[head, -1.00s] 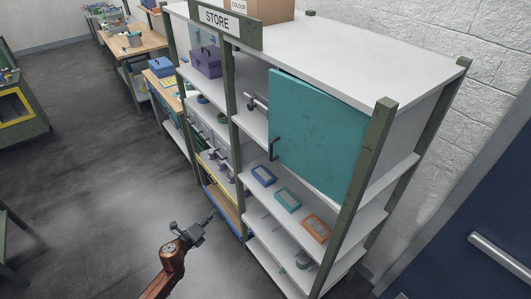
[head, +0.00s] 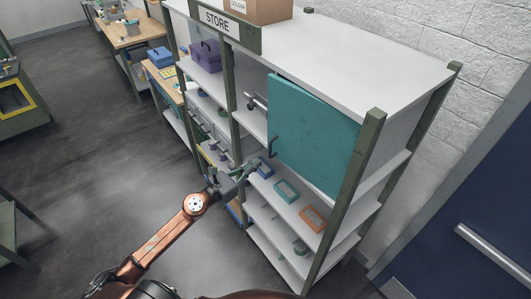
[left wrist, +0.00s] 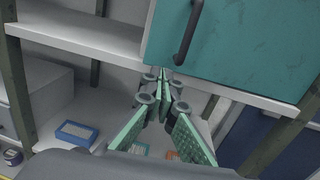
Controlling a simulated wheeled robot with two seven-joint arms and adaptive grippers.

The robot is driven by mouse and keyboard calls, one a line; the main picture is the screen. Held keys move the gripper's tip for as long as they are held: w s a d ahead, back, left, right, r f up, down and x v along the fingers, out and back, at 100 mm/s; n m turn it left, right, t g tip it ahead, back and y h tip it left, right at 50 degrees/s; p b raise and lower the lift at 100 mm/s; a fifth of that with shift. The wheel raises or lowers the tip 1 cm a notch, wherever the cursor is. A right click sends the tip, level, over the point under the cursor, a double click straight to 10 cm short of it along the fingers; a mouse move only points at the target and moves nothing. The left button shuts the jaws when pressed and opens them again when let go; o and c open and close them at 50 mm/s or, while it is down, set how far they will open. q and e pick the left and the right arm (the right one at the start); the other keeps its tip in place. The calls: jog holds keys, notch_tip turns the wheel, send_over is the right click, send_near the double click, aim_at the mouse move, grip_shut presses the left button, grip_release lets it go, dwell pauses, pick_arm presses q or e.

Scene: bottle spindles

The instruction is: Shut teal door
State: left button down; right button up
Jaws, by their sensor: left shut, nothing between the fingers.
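The teal door (head: 315,138) is on the upper right bay of the grey-white shelf unit. It stands a little ajar, with a dark gap along its left edge. Its dark handle (head: 273,147) is near that left edge. In the left wrist view the teal door (left wrist: 240,45) fills the upper right, with the handle (left wrist: 188,32) hanging above the fingers. My left gripper (head: 254,165) is shut and empty, just below and left of the handle, apart from it. It also shows in the left wrist view (left wrist: 163,80). My right gripper is not in view.
Blue (head: 262,167), teal (head: 286,191) and orange (head: 313,218) trays lie on the shelf below the door. A green post (head: 357,165) stands right of the door. A purple box (head: 205,56) sits on the left bay. Open floor lies left of the unit.

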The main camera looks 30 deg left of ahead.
pick_arm(q)
jog(key=p+x, duration=0.1)
jog(key=x, duration=0.4)
jog(key=shift+w+d+p, duration=0.1)
jog(key=shift+w+p, duration=0.3)
